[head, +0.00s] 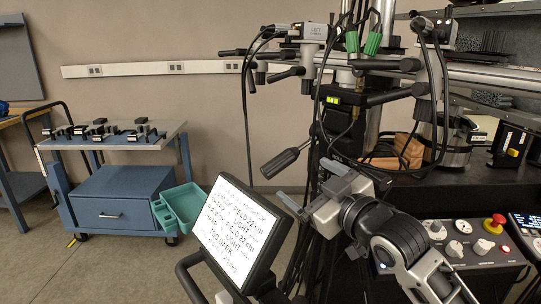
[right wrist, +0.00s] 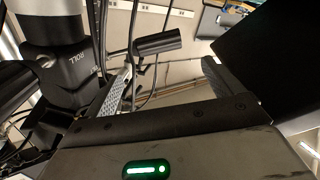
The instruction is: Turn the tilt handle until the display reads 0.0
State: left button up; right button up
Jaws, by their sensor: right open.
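Several black handles stick out of the dark instrument in the head view, and I cannot tell for sure which is the tilt handle. The lowest black handle (head: 280,163) points down and left. A small green-lit display (head: 333,100) sits above it; its digits are too small to read. My right gripper (head: 303,180) is open and empty, just below and right of that handle, apart from it. In the right wrist view, a black handle (right wrist: 157,44) shows beyond the open fingers, beside a black joint marked ROLL (right wrist: 75,62). My left gripper is not in view.
A tilted screen with handwritten notes (head: 237,232) stands left of my right gripper. Loose cables (head: 247,110) hang around the instrument. A control panel (head: 455,245) with a red button is at lower right. A blue cart (head: 115,205) and teal bin (head: 183,208) stand left.

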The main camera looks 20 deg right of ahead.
aim_at(278, 164)
jog(key=p+x, duration=0.2)
jog(key=x, duration=1.2)
jog(key=shift+f, duration=0.1)
jog(key=c, duration=1)
